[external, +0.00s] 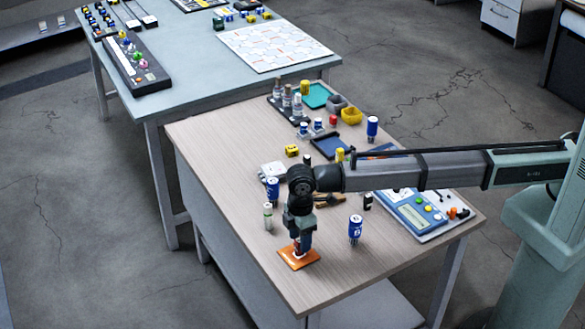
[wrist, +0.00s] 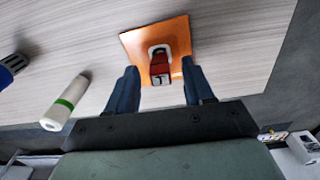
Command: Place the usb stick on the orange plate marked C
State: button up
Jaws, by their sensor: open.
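The orange plate (wrist: 179,32) lies flat on the wooden table near its front edge. It also shows in the external view (external: 289,261), below my gripper. The usb stick (wrist: 159,66), red with a metal end, is over the plate, on or just above a white mark; I cannot tell if it touches. My gripper (wrist: 160,88) points down over the plate with its blue fingers apart, one on each side of the usb stick. In the external view my gripper (external: 297,250) hides most of the stick. The letter on the plate cannot be read.
A white tube with a green band (wrist: 64,103) stands left of the plate. A blue can (external: 272,189) and another blue can (external: 355,229) stand nearby. A blue panel device (external: 415,212) lies at the right. The table in front of the plate is clear.

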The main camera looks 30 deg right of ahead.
notch_tip(320, 180, up, 9)
dwell(0.4)
dwell(0.4)
